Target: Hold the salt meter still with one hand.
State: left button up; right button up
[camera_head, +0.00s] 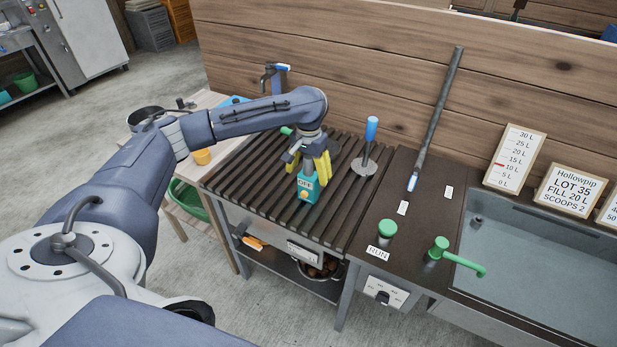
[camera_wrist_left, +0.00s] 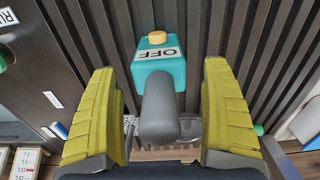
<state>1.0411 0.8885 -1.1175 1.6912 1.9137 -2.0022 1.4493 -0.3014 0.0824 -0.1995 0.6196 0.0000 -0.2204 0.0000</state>
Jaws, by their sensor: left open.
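The salt meter, a teal box with a white OFF label, a yellow button and a thick grey handle, is on the dark slatted rack; its teal body (camera_head: 307,187) shows in the head view, and also in the wrist view (camera_wrist_left: 160,75). My left gripper (camera_head: 309,168) is above it with yellow fingers pointing down. In the left wrist view the open fingers (camera_wrist_left: 160,95) stand on both sides of the grey handle, with a visible gap on each side. The fingers hide part of the meter in the head view. My right gripper is not in view.
A blue-handled tool with a round metal disc (camera_head: 364,166) stands right of the meter on the rack (camera_head: 250,180). A green knob (camera_head: 387,229), a green tap (camera_head: 440,245) and a sink (camera_head: 530,270) are farther right. A plank wall (camera_head: 390,70) rises behind.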

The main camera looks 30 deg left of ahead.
pick_arm(q)
jog(key=shift+f, duration=1.05)
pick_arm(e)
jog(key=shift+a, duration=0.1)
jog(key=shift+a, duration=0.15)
pick_arm(q)
jog(key=c, duration=1.4)
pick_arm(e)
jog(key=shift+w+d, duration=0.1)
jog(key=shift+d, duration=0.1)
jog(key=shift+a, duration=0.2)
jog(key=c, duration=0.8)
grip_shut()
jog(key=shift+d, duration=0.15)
